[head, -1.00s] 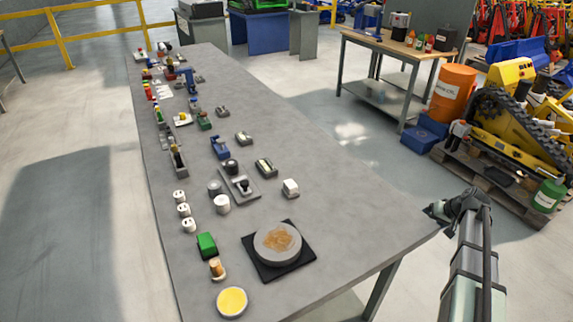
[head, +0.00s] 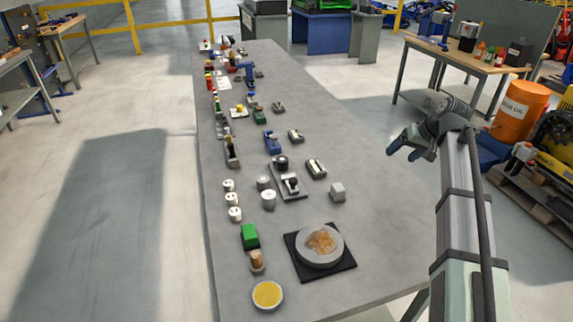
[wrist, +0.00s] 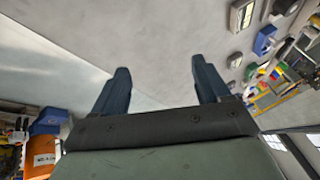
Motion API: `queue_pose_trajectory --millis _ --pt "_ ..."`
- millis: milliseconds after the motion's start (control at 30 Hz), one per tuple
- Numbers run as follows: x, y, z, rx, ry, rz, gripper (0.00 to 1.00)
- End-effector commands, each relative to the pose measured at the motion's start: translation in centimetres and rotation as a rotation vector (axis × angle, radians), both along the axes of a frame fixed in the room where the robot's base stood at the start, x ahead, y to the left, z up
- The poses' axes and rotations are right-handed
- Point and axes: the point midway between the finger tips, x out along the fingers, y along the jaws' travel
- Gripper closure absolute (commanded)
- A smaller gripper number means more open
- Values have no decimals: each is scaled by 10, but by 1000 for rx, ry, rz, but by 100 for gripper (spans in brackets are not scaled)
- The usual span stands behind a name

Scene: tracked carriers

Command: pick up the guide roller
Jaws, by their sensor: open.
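I cannot tell for sure which part is the guide roller. Small roller-like parts stand mid-table: a grey cylinder (head: 263,183), a whitish cylinder (head: 268,200) and a dark round part (head: 282,162) by a grey plate (head: 292,194) that bears a dark-topped part (head: 291,184). My gripper (head: 405,148) is up off the right side of the table, apart from all these parts. In the wrist view, my gripper (wrist: 158,72) shows two dark fingers spread wide with nothing between them.
The long grey table (head: 385,245) is bare along its right side. A black mat (head: 340,265) bears a round grey dish (head: 320,247). A green block (head: 250,236), a yellow-topped disc (head: 268,295) and several white sockets (head: 232,199) stand at the left. An orange drum (head: 520,110) stands right.

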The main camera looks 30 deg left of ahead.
Motion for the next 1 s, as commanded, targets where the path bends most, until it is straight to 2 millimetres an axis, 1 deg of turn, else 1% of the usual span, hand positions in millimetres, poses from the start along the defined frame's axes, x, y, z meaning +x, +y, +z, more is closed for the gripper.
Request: queue_pose_trajectory --millis 33,67,100,167,200,267,300,367,400,600,700,800,900,1000 --pt "-3 24 2 -17 -10 34 24" --pt "-6 36 3 -26 -16 51 24" --pt "-9 52 5 -39 -24 74 24" --pt "-15 75 7 -59 -36 108 24" --pt "-19 91 8 -72 -45 130 24" --pt "-26 114 10 -90 -58 164 24" --pt "-31 130 12 -102 -67 186 24" --pt "-40 153 14 -120 -82 222 24" --pt "-45 168 16 -131 -92 244 24" --pt "-79 242 25 -185 -145 353 24" --pt "-96 273 29 -209 -169 400 24" --pt "-110 295 32 -226 -189 437 24" --pt "-120 311 34 -238 -203 460 24" --pt "-126 319 35 -244 -210 473 24"
